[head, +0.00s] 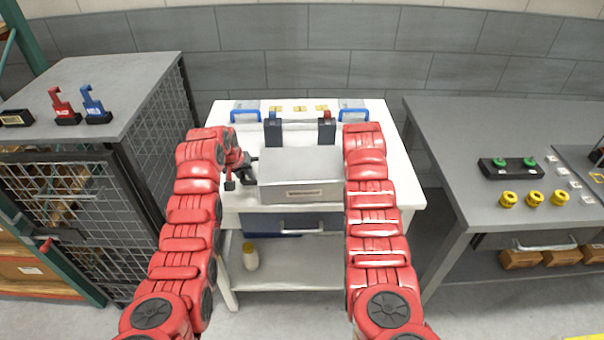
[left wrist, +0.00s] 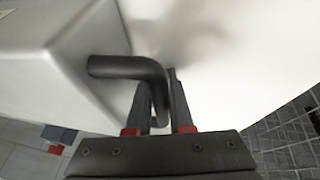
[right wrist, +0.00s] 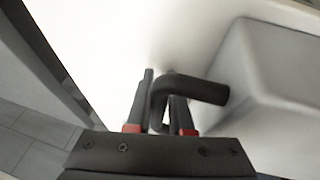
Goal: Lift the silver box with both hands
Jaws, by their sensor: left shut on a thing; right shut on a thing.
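The silver box (head: 300,173) is in the middle of the head view, over the white workbench top, between my two arms. Its left side shows in the left wrist view (left wrist: 50,60) and its right side in the right wrist view (right wrist: 270,75). My left gripper (left wrist: 165,100) is shut on the black left handle (left wrist: 125,68) of the box. My right gripper (right wrist: 160,100) is shut on the black right handle (right wrist: 200,90). In the head view the left gripper (head: 243,172) shows beside the box; the right one is hidden behind my arm. I cannot tell whether the box touches the top.
The white workbench (head: 230,215) has blue handles and two dark posts (head: 326,131) behind the box. A white bottle (head: 250,257) stands on its lower shelf. A caged grey cabinet (head: 120,75) is at left. A grey table (head: 450,130) with yellow knobs (head: 534,198) is at right.

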